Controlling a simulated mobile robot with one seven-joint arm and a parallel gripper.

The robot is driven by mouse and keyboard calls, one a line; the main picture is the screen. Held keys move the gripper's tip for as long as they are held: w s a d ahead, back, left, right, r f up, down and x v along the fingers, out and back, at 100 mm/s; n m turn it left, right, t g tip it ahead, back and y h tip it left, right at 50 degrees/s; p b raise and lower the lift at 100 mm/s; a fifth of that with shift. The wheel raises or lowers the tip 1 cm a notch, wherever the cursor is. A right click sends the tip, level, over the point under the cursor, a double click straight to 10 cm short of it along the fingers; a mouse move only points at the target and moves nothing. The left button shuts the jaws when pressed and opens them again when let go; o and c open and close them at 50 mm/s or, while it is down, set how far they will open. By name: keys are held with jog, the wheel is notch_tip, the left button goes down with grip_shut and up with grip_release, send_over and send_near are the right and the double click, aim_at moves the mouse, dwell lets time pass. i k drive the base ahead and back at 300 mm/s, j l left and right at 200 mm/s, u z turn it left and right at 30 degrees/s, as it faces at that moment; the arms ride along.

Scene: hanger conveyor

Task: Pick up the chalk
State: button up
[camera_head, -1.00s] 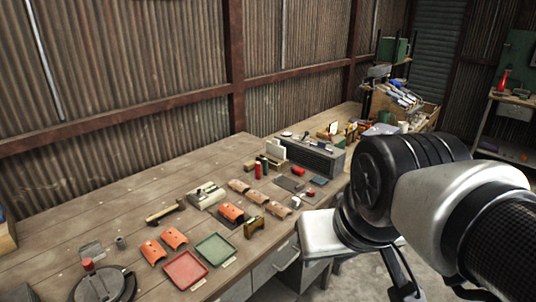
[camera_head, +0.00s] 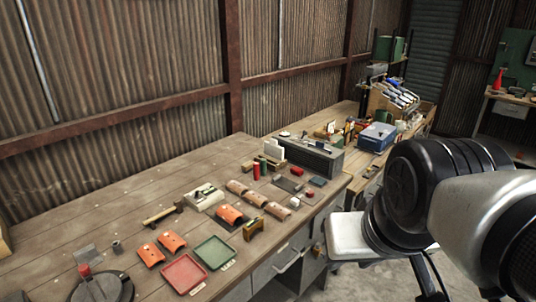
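I cannot tell for sure which thing is the chalk. On the wooden workbench (camera_head: 110,205), a small white piece (camera_head: 294,202) lies near the bench's front edge, too small to identify. My gripper's fingertips do not show.
A red tray (camera_head: 166,263) and a green tray (camera_head: 196,245) lie near the front edge, with orange curved pieces (camera_head: 231,215) behind them. A grey box (camera_head: 310,171) stands farther back. A blue box (camera_head: 376,140) stands at the far end. The bench's left part is mostly clear.

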aim_at(294, 202)
jog(key=i+l+u, duration=0.15)
jog(key=i+l, duration=0.25)
jog(key=i+l+u, duration=0.1)
jog(key=i+l, duration=0.3)
jog(key=l, duration=0.15)
jog(key=i+l+u, duration=0.15)
jog(key=i+l, duration=0.25)
jog(key=l, duration=0.1)
